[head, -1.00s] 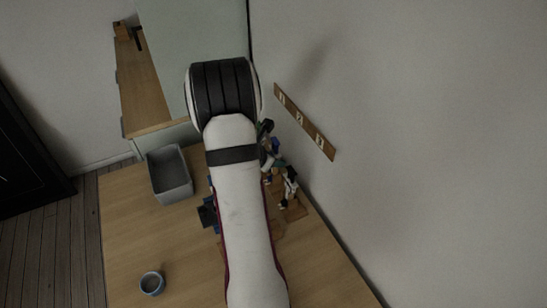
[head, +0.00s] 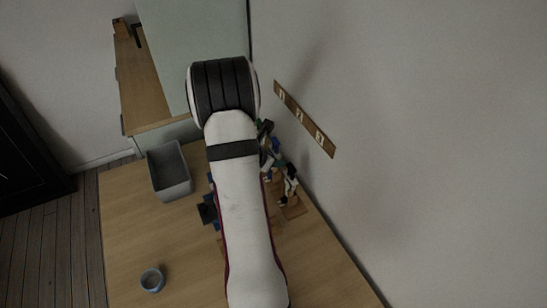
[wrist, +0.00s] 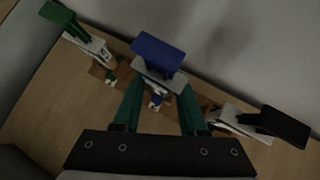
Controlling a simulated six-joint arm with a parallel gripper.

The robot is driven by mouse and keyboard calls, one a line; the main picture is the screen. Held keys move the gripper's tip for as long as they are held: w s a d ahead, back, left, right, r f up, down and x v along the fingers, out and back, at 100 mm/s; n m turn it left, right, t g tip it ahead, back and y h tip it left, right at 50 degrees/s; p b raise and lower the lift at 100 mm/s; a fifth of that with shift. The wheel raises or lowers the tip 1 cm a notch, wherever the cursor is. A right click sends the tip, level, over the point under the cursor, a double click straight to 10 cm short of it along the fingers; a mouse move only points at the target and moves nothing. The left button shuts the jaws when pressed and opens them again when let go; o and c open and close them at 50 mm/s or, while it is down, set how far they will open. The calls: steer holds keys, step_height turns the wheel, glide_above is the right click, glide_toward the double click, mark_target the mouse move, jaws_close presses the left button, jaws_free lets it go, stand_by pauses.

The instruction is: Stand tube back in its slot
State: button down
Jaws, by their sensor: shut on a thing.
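In the wrist view my gripper (wrist: 159,88) has its two green fingers on either side of a tube with a blue flat end (wrist: 158,53). The fingers are shut on this blue-ended tube; its lower part is partly hidden, and I cannot tell whether it is in a slot. A tube with a green end (wrist: 62,17) leans at the left. A tube with a black end (wrist: 284,126) leans at the right. Wooden blocks (wrist: 103,70) show beneath them. In the head view my arm hides much of this group, and a black-and-white piece (head: 289,181) shows beside it.
A grey bin (head: 170,173) stands at the table's back left. A small blue cup (head: 152,280) is at the front left. The wall close on the right carries a wooden strip with numbers (head: 304,119). The table (head: 140,230) is clear between the bin and cup.

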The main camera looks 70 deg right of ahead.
steer(key=shift+f, duration=0.2)
stand_by(0.3)
steer(key=shift+c, duration=1.4)
jaws_free()
steer(key=v, duration=1.3)
steer(key=shift+r, duration=0.15)
steer(key=v, duration=1.5)
steer(key=shift+a+r, duration=0.2)
steer(key=shift+r, duration=0.05)
steer(key=shift+w, duration=0.1)
